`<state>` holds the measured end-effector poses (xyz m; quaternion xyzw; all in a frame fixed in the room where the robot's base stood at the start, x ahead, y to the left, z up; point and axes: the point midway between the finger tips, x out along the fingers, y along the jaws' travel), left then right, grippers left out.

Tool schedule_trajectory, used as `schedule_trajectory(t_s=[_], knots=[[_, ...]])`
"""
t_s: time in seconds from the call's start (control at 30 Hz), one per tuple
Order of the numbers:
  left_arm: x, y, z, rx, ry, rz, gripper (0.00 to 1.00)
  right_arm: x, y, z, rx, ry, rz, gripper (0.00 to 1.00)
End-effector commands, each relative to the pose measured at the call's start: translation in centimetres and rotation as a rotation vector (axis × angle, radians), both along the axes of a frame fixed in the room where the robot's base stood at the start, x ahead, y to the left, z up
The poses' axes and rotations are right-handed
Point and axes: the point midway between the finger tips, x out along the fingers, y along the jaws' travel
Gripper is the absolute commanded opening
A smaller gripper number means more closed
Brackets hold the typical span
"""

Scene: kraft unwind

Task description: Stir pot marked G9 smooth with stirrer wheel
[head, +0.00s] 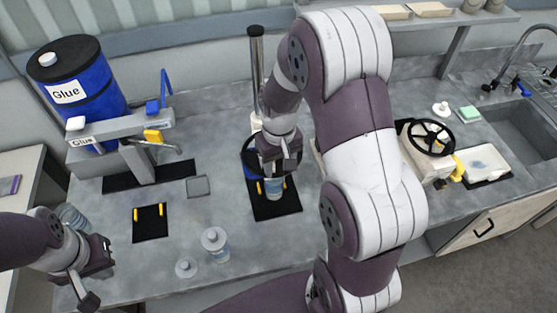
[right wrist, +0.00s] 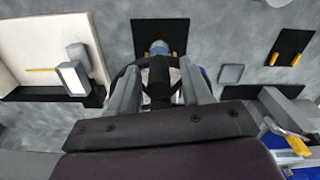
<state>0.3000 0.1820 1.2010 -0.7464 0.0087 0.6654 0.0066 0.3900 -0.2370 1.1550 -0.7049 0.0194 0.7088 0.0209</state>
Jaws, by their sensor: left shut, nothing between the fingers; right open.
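The stirrer's black wheel (head: 247,155) sits on the stirrer post (head: 256,62) at the middle of the bench, partly hidden by my right arm. A small pot with blue contents (head: 274,188) stands below it on a black mat; no G9 mark is readable. My right gripper (head: 280,165) is over the wheel. In the right wrist view, my right gripper (right wrist: 161,88) has its fingers apart on either side of the wheel's dark hub, and the pot top (right wrist: 158,47) shows beyond; contact cannot be told. My left gripper (head: 95,272) is shut and empty at the lower left.
A lidded bottle (head: 215,244) and a loose lid (head: 186,268) stand near the front edge. A blue Glue drum (head: 78,80) and dispenser (head: 120,130) are at left. An empty black mat (head: 150,223) has yellow pegs. A second wheel device (head: 431,137) and sink (head: 520,125) are right.

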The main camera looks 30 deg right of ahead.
Motion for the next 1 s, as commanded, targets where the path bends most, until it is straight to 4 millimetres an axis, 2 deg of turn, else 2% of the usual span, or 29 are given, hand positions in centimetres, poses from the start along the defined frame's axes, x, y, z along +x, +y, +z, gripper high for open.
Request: schedule_trajectory(t_s=[0.23, 0.27, 0.3, 0.4, 0.77, 1.0], knots=[[0.0, 0.0, 0.0, 0.0, 0.0, 0.0, 0.0, 0.0, 0.0, -0.2, 0.0, -0.002, 0.0, 0.49], [0.0, 0.0, 0.0, 0.0, 0.0, 0.0, 0.0, 0.0, 0.0, -0.2, 0.0, -0.002, 0.0, 0.42], [0.0, 0.0, 0.0, 0.0, 0.0, 0.0, 0.0, 0.0, 0.0, -0.2, 0.0, -0.002, 0.0, 0.29], [0.0, 0.0, 0.0, 0.0, 0.0, 0.0, 0.0, 0.0, 0.0, -0.2, 0.0, -0.002, 0.0, 0.0], [0.0, 0.0, 0.0, 0.0, 0.0, 0.0, 0.0, 0.1, -0.2, -0.1, 0.0, -0.004, 0.021, 0.0], [0.0, 0.0, 0.2, 0.0, 0.0, 0.0, 0.0, 0.0, -1.1, 0.0, -0.001, -0.005, 0.138, 0.0]])
